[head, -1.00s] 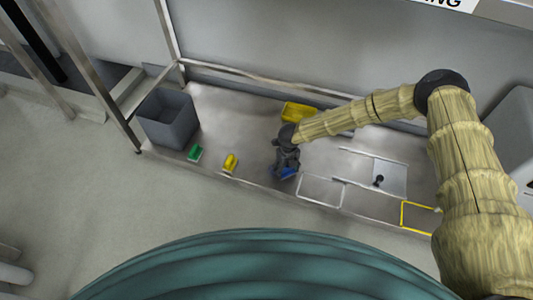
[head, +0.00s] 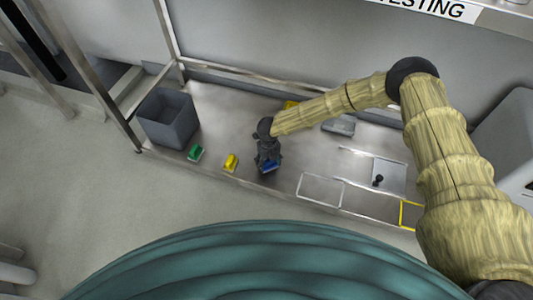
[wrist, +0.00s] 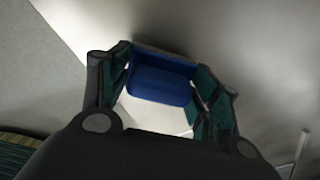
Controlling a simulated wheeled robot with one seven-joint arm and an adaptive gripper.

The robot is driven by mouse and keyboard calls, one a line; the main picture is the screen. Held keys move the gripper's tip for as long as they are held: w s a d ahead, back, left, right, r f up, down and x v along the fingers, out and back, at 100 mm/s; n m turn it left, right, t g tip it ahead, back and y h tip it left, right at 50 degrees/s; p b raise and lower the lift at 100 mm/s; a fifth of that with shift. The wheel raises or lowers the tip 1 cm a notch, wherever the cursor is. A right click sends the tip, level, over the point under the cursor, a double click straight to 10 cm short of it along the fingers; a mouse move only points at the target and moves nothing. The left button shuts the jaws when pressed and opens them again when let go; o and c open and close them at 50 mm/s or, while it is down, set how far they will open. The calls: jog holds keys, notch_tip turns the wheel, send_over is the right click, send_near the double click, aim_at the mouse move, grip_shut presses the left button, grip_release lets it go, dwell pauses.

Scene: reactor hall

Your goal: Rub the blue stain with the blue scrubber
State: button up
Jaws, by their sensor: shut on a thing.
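The blue scrubber (head: 270,166) is at the metal bench top, under my gripper (head: 268,160). In the wrist view the scrubber's blue body (wrist: 160,86) sits between the two fingers of my gripper (wrist: 163,90), which is shut on it. A pale surface shows below the blue part in that view. In the head view the scrubber is low over the bench near its front edge; I cannot tell whether it touches the top. I cannot make out the blue stain in either view; the gripper and scrubber may hide it.
A green scrubber (head: 195,153) and a yellow scrubber (head: 231,162) stand left of my gripper. A grey bin (head: 167,118) is at the bench's left end. A yellow object (head: 290,104) is partly behind my arm. A grey box (head: 338,127) and a plate with a black knob (head: 378,181) lie right.

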jog(key=shift+w+r+p, duration=0.1)
jog(key=shift+r+p, duration=2.25)
jog(key=shift+r, duration=0.95)
jog(key=shift+f, duration=0.1)
